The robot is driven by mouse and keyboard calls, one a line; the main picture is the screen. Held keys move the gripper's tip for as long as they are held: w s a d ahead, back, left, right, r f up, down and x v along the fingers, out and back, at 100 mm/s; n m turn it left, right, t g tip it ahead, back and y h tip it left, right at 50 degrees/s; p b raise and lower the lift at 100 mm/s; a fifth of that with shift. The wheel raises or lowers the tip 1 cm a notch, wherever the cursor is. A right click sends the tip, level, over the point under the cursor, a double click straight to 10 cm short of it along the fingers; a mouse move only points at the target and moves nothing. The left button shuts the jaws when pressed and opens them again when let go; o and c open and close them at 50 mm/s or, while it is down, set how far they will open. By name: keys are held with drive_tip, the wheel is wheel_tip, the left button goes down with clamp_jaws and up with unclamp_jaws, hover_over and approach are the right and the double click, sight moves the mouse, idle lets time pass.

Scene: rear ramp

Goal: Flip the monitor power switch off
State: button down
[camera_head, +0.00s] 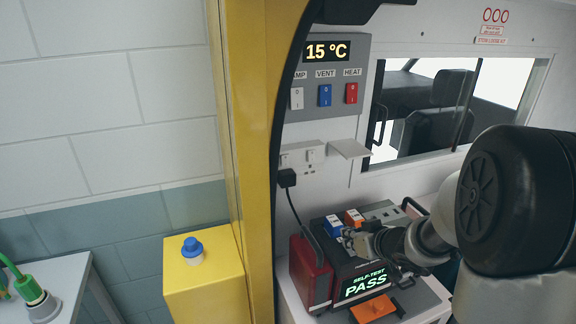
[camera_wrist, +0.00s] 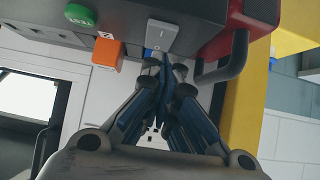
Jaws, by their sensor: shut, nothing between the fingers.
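The monitor (camera_head: 325,262) is a dark box with red ends on a white counter, its lit screen (camera_head: 365,283) reading SELF-TEST PASS. On its top are a blue piece with a white top (camera_head: 334,225) and an orange piece (camera_head: 354,217). In the wrist view a grey rocker switch (camera_wrist: 161,37) shows on the monitor, beside the orange piece (camera_wrist: 107,54). My gripper (camera_head: 350,238) is over the monitor's top, close to the blue piece. In the wrist view its shut, empty fingertips (camera_wrist: 166,64) are just below the rocker; I cannot tell whether they touch.
A wall panel (camera_head: 340,102) reads 15 °C above several rocker switches. A black plug (camera_head: 287,178) sits in a wall socket, its cable running down behind the monitor. A yellow post (camera_head: 240,130) and a yellow box with a blue button (camera_head: 192,247) stand to the left. A green button (camera_wrist: 80,15) is near the orange piece.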

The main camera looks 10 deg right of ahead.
drive_tip(key=p, duration=0.3)
drive_tip(key=shift+s+a+r+g, duration=0.3)
drive_tip(key=shift+p, duration=0.7)
drive_tip(key=shift+w+f+p, duration=0.2)
drive_tip(key=shift+f+p, duration=0.05)
drive_tip(key=shift+p, duration=0.35)
drive_tip(key=shift+w+d+f, duration=0.2)
drive_tip(key=shift+f, duration=0.15)
drive_tip(key=shift+g, duration=0.3)
drive_tip(key=shift+s, duration=0.15)
